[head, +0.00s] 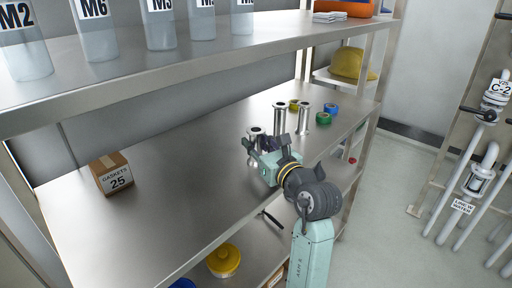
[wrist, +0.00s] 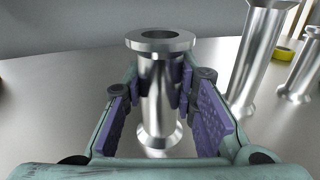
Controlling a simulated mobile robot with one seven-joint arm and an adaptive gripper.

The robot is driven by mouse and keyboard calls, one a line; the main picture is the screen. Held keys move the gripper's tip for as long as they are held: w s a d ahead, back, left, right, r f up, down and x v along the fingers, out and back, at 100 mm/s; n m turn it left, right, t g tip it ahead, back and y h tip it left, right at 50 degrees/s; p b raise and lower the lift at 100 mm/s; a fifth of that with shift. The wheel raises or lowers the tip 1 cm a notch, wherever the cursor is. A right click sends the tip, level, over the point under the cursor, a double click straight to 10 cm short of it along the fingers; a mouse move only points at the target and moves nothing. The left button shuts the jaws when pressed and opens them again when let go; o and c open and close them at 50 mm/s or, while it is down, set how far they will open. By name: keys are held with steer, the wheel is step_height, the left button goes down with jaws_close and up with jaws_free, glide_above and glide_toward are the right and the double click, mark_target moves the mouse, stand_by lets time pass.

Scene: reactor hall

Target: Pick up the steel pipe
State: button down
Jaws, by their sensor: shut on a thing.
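A flanged steel pipe (wrist: 160,95) stands upright between the purple finger pads of my gripper (wrist: 172,85) in the wrist view. The gripper is shut on its upper body, just below the top flange. In the head view, the top of this pipe (head: 255,131) shows beside my gripper (head: 263,150), which hides most of it. Its lower flange appears at or close to the steel shelf; I cannot tell whether it touches. Two other flanged pipes stand behind it to the right, one near (head: 279,118) and one farther right (head: 303,118). Both are apart from the gripper.
Green (head: 323,118), blue (head: 331,108) and yellow (head: 294,104) tape rolls lie near the other pipes. A gaskets box (head: 114,175) stands at the left of the shelf (head: 185,155). The upper shelf (head: 200,52) with labelled bottles overhangs it. The shelf middle is clear.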

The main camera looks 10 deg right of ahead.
mark_target(258, 134)
steer(key=shift+r, duration=0.1)
steer(key=shift+r+b, duration=0.3)
steer(key=shift+r, duration=0.5)
steer(key=shift+s+a+r+b, duration=0.1)
steer(key=shift+s+r+b, duration=0.1)
steer(key=shift+r, duration=0.25)
steer(key=shift+s+a+r+b, duration=0.1)
steer(key=shift+r+b, duration=0.05)
steer(key=shift+r, duration=0.3)
steer(key=s+a+b, duration=0.1)
steer(key=s+a, duration=0.1)
steer(key=s, duration=0.1)
steer(key=s+a+b, duration=0.1)
steer(key=s+b, duration=0.1)
steer(key=s, duration=0.1)
steer(key=s+a+b, duration=0.1)
steer(key=s+a, duration=0.1)
steer(key=s, duration=0.1)
steer(key=shift+s+a+r, duration=0.2)
steer(key=shift+s+a, duration=0.1)
steer(key=s+b, duration=0.1)
steer(key=b, duration=0.2)
steer(key=shift+s+a, duration=0.2)
steer(key=shift+a, duration=0.2)
steer(key=s+b, duration=0.1)
steer(key=b, duration=0.1)
steer(key=s+a+r+b, duration=0.1)
steer(key=shift+s+a+b, duration=0.15)
steer(key=shift+b, duration=0.25)
